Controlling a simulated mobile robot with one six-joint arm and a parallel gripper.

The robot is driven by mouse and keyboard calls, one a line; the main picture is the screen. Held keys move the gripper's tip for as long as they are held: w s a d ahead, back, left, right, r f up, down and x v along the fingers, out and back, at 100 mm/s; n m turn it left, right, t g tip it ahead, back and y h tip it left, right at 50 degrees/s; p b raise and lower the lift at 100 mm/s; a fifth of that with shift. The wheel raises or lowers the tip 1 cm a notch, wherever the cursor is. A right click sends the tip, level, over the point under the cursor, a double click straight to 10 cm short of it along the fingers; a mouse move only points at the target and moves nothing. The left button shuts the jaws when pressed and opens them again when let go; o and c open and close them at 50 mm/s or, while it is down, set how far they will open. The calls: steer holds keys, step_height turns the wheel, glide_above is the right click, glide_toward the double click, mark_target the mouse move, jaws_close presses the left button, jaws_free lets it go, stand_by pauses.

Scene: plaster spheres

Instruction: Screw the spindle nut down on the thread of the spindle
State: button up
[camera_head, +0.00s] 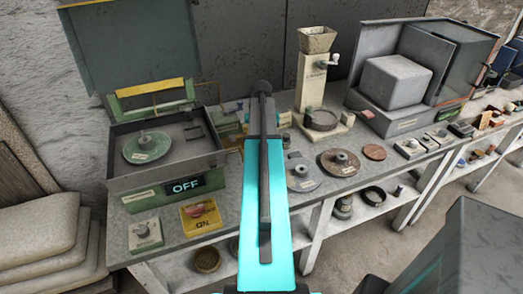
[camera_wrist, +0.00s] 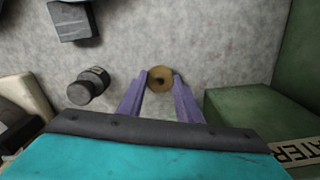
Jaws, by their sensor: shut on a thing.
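My gripper (camera_wrist: 160,82) shows in the wrist view with two purple fingers. They are shut on a round brass-coloured piece with a dark central hole, which looks like the spindle nut (camera_wrist: 160,78). A grey speckled worktop lies beneath it; the gap between them is hard to judge. In the head view my turquoise arm hides the gripper and the nut. A green disc (camera_head: 132,153) lies inside the open grey machine at the left. A short upright post (camera_head: 144,138) stands at its middle and looks like the spindle; its thread is too small to make out.
The machine's display reads OFF (camera_head: 185,185). In the wrist view a green box (camera_wrist: 255,120) stands close right of the fingers, and a dark cylinder (camera_wrist: 88,86) lies to their left. A hopper mill (camera_head: 312,75) and loose discs (camera_head: 338,162) stand right of my arm.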

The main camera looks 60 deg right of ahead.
steer(key=shift+r, duration=0.1)
step_height(320, 180, up, 10)
steer(key=b, duration=0.2)
stand_by(0.8)
steer(key=shift+s, duration=0.1)
stand_by(0.5)
